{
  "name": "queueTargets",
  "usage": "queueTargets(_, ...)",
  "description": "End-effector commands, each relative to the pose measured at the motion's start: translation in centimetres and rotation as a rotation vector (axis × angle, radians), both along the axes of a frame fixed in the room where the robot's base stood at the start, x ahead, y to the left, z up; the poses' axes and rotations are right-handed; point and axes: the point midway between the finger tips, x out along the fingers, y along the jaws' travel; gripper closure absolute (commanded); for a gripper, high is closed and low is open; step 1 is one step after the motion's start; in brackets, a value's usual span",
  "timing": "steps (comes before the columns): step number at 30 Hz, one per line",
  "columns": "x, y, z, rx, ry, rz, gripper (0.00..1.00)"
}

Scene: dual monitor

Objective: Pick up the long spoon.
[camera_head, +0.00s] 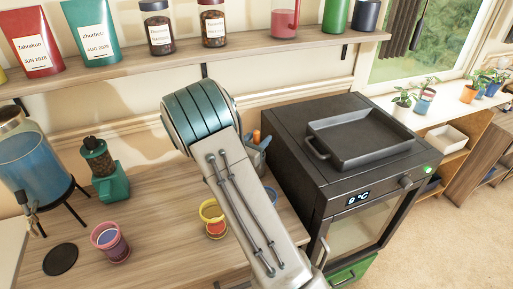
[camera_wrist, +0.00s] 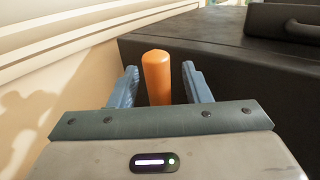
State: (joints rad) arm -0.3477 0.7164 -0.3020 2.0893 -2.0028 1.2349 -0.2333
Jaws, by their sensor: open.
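In the wrist view, my gripper (camera_wrist: 160,72) is open. An orange rounded handle (camera_wrist: 157,78) stands upright between its two blue-grey fingers, with a gap showing on each side. It may be the long spoon's handle, but no spoon bowl shows, so I cannot tell. In the head view, a small orange tip (camera_head: 256,136) shows just right of my arm, above a grey-blue shape beside the black oven. My arm hides most of that spot, and my gripper cannot be made out clearly there.
The black oven (camera_head: 345,190) with a dark tray (camera_head: 360,138) on top stands close on the right. The wall is close on the left in the wrist view. A yellow cup (camera_head: 211,212), a pink cup (camera_head: 110,242) and a green grinder (camera_head: 108,180) stand on the counter.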

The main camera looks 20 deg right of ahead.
Motion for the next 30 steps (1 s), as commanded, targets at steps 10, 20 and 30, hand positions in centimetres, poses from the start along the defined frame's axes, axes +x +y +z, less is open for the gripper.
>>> queueTargets(10,0.4,-0.6,0.0,0.001,0.001,0.001,0.62)
queueTargets(20,0.4,-0.5,0.0,0.001,0.001,0.001,1.00)
queueTargets(30,0.4,-0.5,2.3,0.003,-0.005,0.001,1.00)
